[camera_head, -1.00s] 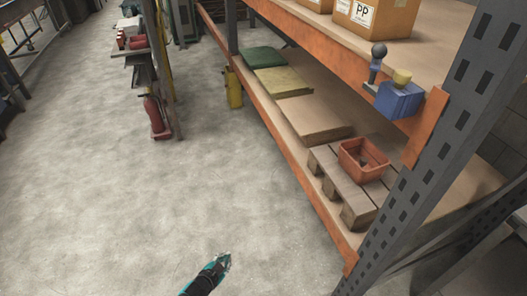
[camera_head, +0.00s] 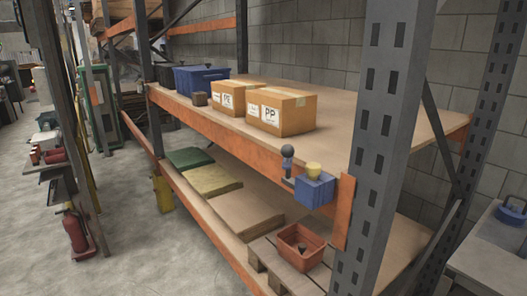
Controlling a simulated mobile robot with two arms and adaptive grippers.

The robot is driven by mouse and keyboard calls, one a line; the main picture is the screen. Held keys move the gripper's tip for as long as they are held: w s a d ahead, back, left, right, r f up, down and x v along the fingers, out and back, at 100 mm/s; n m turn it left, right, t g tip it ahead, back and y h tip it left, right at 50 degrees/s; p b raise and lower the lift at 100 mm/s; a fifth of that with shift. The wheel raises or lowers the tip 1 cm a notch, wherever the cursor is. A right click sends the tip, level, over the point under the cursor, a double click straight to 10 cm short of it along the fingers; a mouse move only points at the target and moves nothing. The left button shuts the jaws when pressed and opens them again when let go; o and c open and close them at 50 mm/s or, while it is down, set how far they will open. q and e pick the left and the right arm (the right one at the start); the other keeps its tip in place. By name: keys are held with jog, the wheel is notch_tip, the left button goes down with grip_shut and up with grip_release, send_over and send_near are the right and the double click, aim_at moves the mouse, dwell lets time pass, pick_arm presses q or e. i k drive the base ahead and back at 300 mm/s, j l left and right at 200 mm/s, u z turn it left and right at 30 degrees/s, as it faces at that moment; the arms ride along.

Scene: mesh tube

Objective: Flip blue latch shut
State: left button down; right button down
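A blue block (camera_head: 314,191) is fixed to the front of the orange shelf beam, near the grey upright post. A yellow knob (camera_head: 313,169) sits on top of it. A dark ball-topped lever (camera_head: 288,160) stands upright just to its left. A second blue part (camera_head: 511,212) shows at the right edge on a pale surface, partly cut off. I cannot tell which blue part is the latch, or whether it is open or shut. Neither of my grippers is in view.
The grey perforated post (camera_head: 383,130) stands right of the blue block. Cardboard boxes (camera_head: 281,111) and a blue crate (camera_head: 201,79) are on the upper shelf. A red bin (camera_head: 301,247) is on the lower shelf. The floor at left is open, with a red extinguisher (camera_head: 76,232).

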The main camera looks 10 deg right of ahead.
aim_at(288, 150)
jog(key=i+j+z, duration=0.2)
jog(key=j+z, duration=0.2)
jog(key=j, duration=0.9)
jog(key=j+z, duration=0.35)
jog(key=j, duration=0.95)
jog(key=k+j+z, duration=0.1)
jog(key=j+z, duration=0.3)
jog(key=j, duration=0.9)
